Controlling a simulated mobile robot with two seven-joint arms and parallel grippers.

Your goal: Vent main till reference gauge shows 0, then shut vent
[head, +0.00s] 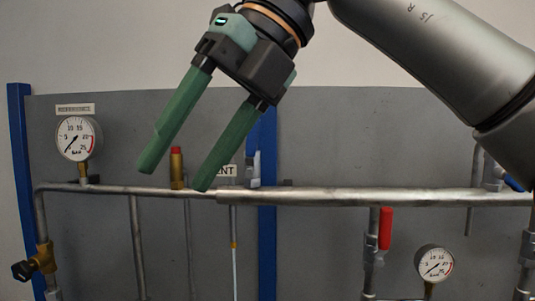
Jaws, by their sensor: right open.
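The reference gauge (78,139) is a round white dial at the upper left, under a label (75,109). Its dark needle appears to point lower left, near the low end of the scale. The main (370,197) is a grey pipe running across the panel. A partly covered label ending in "NT" (229,171) is beside a small valve (254,169) on the main. A blue part above that valve may be its lever; its position is unclear against the blue post. My right gripper (174,177) is open and empty, its green fingers pointing down-left in front of the panel. My left gripper is out of view.
A red-capped brass fitting (176,166) stands on the pipe behind the fingers. A red handle (386,229) and a second gauge (435,263) are lower right. A black-knobbed brass valve (42,261) is lower left. A blue handle (515,184) is at the right edge.

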